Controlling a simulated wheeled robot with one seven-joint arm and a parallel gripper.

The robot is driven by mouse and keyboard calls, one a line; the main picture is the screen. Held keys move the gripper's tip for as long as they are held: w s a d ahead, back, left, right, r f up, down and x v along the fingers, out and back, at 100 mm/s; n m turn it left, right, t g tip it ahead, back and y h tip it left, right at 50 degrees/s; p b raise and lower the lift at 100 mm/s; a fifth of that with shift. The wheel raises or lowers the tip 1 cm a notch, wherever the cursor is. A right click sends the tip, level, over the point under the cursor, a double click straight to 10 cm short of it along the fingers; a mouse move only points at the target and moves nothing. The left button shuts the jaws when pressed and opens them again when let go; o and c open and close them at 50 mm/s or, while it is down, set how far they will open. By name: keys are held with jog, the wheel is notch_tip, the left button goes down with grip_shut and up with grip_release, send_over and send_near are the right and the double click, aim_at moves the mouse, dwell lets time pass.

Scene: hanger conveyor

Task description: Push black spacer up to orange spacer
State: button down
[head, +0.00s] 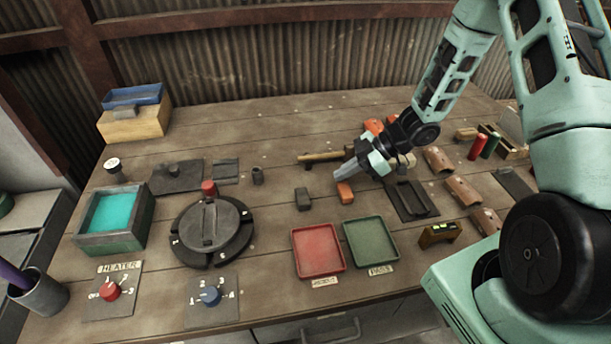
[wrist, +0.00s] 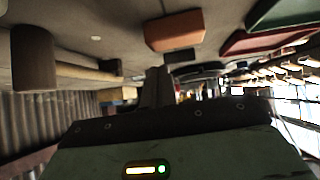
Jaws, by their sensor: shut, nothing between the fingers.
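The black spacer (head: 303,199) is a small dark block lying on the wooden bench. The orange spacer (head: 345,193) is a similar block lying to its right, with a strip of bare bench between them. In the wrist view the orange spacer (wrist: 174,32) is near the top and the black spacer (wrist: 180,56) is smaller, beyond it. My gripper (head: 339,172) is shut and empty, just behind the orange spacer in the head view. Its fingers also show in the wrist view (wrist: 157,88). I cannot tell how high the fingertips are above the bench.
A wooden-handled tool (head: 322,157) lies behind my gripper. A red tray (head: 319,271) and a green tray (head: 371,262) stand in front of the spacers. A dark small cylinder (head: 257,175) and a round turntable (head: 244,235) are to the left. A dark slotted plate (head: 428,207) lies to the right.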

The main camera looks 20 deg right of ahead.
aim_at(307, 196)
jog(key=shift+s+d+f+g+y, duration=0.1)
jog(key=shift+s+d+g+y, duration=0.15)
jog(key=shift+s, duration=0.35)
jog(key=shift+s+d+f+g+y, duration=0.15)
jog(key=shift+s+d+y, duration=0.2)
jog(key=shift+s, duration=0.2)
jog(key=shift+s+a+n+p, duration=0.1)
jog(key=shift+s+n+p, duration=0.05)
jog(key=shift+n+p, duration=0.15)
jog(key=a+p, duration=0.1)
jog(key=a, duration=0.3)
jog(key=w+a+p, duration=0.1)
jog(key=a, duration=0.2)
jog(key=w+a+p, duration=0.1)
jog(key=a, duration=0.3)
jog(key=shift+w+a+r+p, duration=0.15)
jog(key=shift+a+p, duration=0.15)
jog(key=shift+d+f+p, duration=0.15)
jog(key=shift+f+p, duration=0.3)
jog(key=shift+p, duration=0.05)
jog(key=shift+f+b, duration=0.55)
jog(key=shift+d+f, duration=0.1)
